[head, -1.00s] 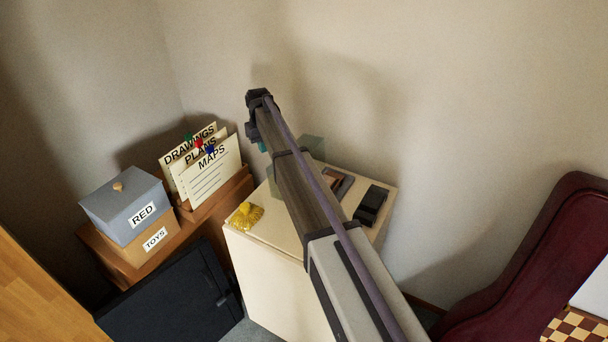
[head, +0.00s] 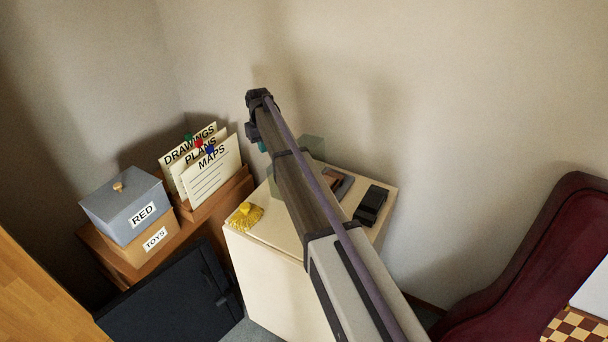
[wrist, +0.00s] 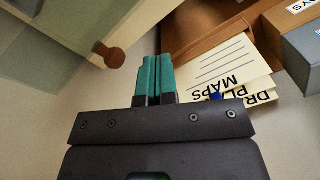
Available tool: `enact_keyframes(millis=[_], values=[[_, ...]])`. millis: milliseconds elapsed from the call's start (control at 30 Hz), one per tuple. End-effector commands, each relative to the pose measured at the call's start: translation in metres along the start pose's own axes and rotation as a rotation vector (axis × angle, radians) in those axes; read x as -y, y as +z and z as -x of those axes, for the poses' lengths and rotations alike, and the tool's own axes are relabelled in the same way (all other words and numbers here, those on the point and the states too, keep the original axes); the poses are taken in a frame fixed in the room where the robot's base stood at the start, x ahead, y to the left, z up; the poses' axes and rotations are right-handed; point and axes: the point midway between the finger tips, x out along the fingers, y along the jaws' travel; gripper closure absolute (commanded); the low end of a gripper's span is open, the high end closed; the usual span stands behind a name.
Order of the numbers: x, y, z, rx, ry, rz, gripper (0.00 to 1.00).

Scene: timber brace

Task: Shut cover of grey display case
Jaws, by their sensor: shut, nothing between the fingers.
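The display case shows only in part. In the head view a see-through grey-green panel (head: 313,146), seemingly its cover, stands up behind my arm on the cream cabinet. My arm hides most of the case. In the wrist view a see-through panel (wrist: 40,65) fills the upper left, and a round brown knob (wrist: 114,57) sits near its edge. My gripper (wrist: 153,62) has its teal fingers together, empty, just right of the knob in the picture and apart from it. In the head view my gripper (head: 263,147) is left of the panel, above the cabinet's far side.
The cream cabinet (head: 270,237) carries a yellow tasselled item (head: 245,216), a black item (head: 371,205) and a brown-grey item (head: 338,184). Left stand upright files (head: 209,165), a grey RED box (head: 125,205) and a TOYS box (head: 150,243). Walls close off the back.

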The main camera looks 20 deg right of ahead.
Motion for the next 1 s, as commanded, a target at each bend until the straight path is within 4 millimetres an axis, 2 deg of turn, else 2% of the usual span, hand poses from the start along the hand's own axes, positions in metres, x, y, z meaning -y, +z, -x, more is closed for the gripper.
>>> enact_keyframes(millis=[633,1000], values=[[0.000,0.000,-0.030,0.000,0.000,0.000,1.00],[0.000,0.000,-0.030,0.000,0.000,0.000,1.00]])
